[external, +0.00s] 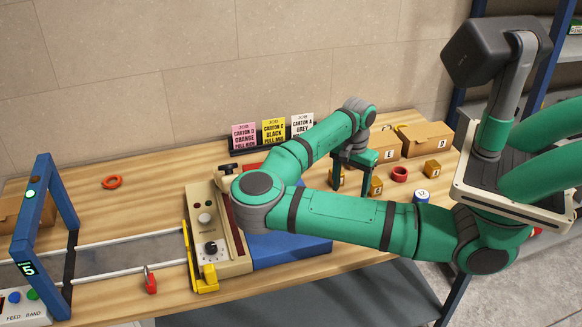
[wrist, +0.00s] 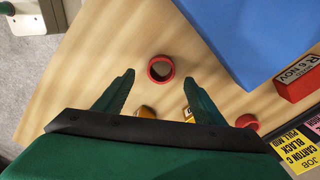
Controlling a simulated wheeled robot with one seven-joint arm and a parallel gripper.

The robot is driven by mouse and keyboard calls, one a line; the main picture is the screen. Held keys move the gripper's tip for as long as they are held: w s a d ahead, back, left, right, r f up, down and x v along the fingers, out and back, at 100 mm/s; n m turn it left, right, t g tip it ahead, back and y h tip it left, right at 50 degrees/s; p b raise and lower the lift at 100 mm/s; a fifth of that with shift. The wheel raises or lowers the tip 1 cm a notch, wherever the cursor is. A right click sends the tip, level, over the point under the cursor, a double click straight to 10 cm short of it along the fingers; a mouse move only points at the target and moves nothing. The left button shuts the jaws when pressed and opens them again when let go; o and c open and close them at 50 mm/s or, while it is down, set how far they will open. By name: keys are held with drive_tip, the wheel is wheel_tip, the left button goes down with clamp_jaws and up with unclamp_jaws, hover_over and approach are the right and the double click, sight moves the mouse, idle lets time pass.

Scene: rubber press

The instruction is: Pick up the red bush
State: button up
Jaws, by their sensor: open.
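The red bush (external: 400,173) is a short red ring lying on the wooden table, right of my gripper (external: 355,168) in the external view. In the wrist view, a red ring (wrist: 152,72) with a dark hole lies just beyond my open fingertips (wrist: 159,82), about midway between them. The fingers are apart, with nothing held. My green arm crosses the external view and hides part of the table and of the press. The height of the fingertips above the table is hard to tell.
Gold cubes (external: 432,168) stand near the ring, with cardboard cartons (external: 424,138) behind. A white-and-blue round piece (external: 420,196) is nearby. The blue press base (external: 290,250) is left; job cards (external: 273,132) stand behind. Another red piece (wrist: 247,122) is partly visible in the wrist view.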

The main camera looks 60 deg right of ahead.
drive_tip(key=shift+w+d+f, duration=0.1)
drive_tip(key=shift+w+f, duration=0.05)
drive_tip(key=shift+f, duration=3.15)
drive_tip(key=shift+c, duration=0.3)
drive_tip(key=c, duration=1)
